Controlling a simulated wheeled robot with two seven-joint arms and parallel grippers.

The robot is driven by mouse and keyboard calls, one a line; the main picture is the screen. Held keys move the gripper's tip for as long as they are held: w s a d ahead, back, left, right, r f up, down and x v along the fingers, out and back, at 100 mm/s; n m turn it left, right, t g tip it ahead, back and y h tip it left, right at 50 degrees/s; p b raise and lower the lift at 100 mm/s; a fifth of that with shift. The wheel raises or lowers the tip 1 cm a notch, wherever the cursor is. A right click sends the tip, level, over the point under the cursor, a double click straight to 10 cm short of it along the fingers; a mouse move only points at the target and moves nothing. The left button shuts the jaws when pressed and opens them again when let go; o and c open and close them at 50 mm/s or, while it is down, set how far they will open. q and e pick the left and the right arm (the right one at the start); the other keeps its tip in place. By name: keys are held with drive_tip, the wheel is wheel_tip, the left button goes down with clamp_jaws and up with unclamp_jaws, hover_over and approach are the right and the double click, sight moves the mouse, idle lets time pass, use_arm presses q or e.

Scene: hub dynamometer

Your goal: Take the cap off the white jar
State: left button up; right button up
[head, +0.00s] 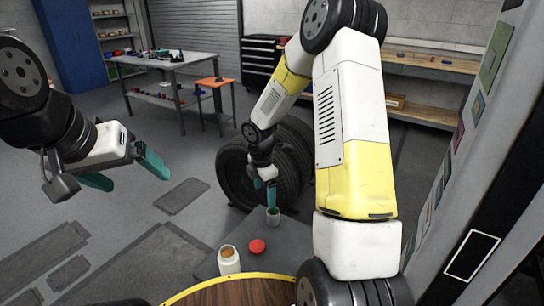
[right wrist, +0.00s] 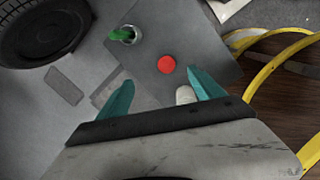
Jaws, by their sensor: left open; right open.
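The white jar (head: 229,262) stands upright on a grey surface near the front edge. Its top shows a tan round area inside a pale rim. A red round cap (head: 257,246) lies on the grey surface just right of the jar, apart from it. My right gripper (head: 266,193) is open and empty, farther back, above a small grey cup. My left gripper (head: 138,183) is open and empty, over the floor at left.
The small grey cup (head: 273,217) holds something green (right wrist: 121,34). Dark tyres (head: 258,172) stand behind it. A wooden round top with a yellow rim (head: 236,291) is at the front. A workbench (head: 175,62) is at the back left.

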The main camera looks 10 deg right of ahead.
drive_tip(key=s+d+r+m+t, duration=0.1)
drive_tip(key=s+r+m, duration=0.4)
drive_tip(key=r, duration=0.5)
drive_tip(key=s+d+r+m+t, duration=0.1)
drive_tip(key=s+r+m, duration=0.45)
drive_tip(key=r, duration=0.45)
drive_tip(key=s+a+r+m+t+y, duration=0.1)
drive_tip(key=s+r+m, duration=0.3)
drive_tip(key=s+m, duration=0.1)
drive_tip(key=s+a+r+m+t+y, duration=0.1)
drive_tip(key=s+r+m, duration=0.3)
drive_tip(key=s, duration=0.4)
drive_tip(key=shift+s+m+t+y, duration=0.15)
drive_tip(key=shift+m+t+y, duration=0.25)
drive_tip(key=shift+m+t, duration=0.15)
